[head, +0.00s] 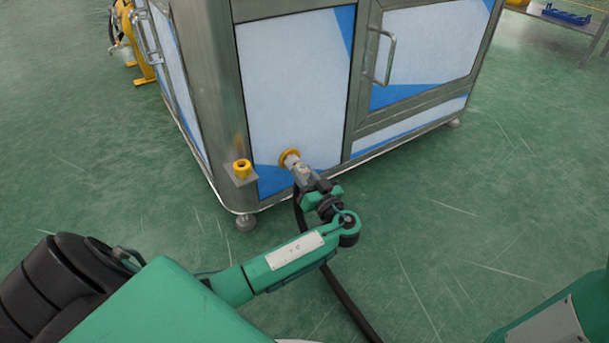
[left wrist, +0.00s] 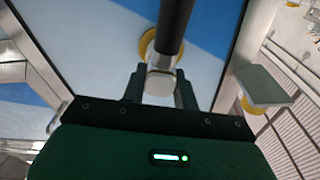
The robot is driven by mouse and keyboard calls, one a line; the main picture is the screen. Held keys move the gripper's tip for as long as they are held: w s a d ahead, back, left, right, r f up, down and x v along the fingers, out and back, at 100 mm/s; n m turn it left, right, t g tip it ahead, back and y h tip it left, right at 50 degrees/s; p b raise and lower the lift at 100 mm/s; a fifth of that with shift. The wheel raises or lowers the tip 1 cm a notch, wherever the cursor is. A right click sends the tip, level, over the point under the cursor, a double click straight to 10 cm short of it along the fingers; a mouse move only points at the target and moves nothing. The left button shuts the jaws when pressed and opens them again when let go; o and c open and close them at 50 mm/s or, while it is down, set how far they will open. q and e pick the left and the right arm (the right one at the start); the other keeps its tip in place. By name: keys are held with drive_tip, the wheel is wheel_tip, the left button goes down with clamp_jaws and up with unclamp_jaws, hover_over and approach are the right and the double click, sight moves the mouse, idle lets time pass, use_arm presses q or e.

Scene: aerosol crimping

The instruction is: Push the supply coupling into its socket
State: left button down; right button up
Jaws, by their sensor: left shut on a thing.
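The socket is a yellow ring (head: 289,156) low on the white and blue panel of the machine. It also shows in the left wrist view (left wrist: 147,42), partly hidden behind the hose and coupling. The supply coupling (left wrist: 160,80) is a pale metal piece with a black hose (left wrist: 173,22) running from it. My left gripper (head: 301,176) is shut on the coupling, right in front of the yellow ring. The coupling's front end meets the ring in the head view; how deep it sits I cannot tell. My right gripper is out of view.
A small bracket with a yellow fitting (head: 242,169) sticks out at the machine's corner, left of the socket. The black hose (head: 345,301) trails down to the green floor beneath my left arm. Door handles (head: 388,57) project from the machine. The floor at right is clear.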

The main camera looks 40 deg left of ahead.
use_arm(q)
drive_tip(key=shift+w+a+b, duration=0.2)
drive_tip(key=shift+a+b, duration=0.25)
drive_tip(key=shift+a, duration=0.15)
idle(1.6)
drive_tip(key=c, duration=1)
unclamp_jaws()
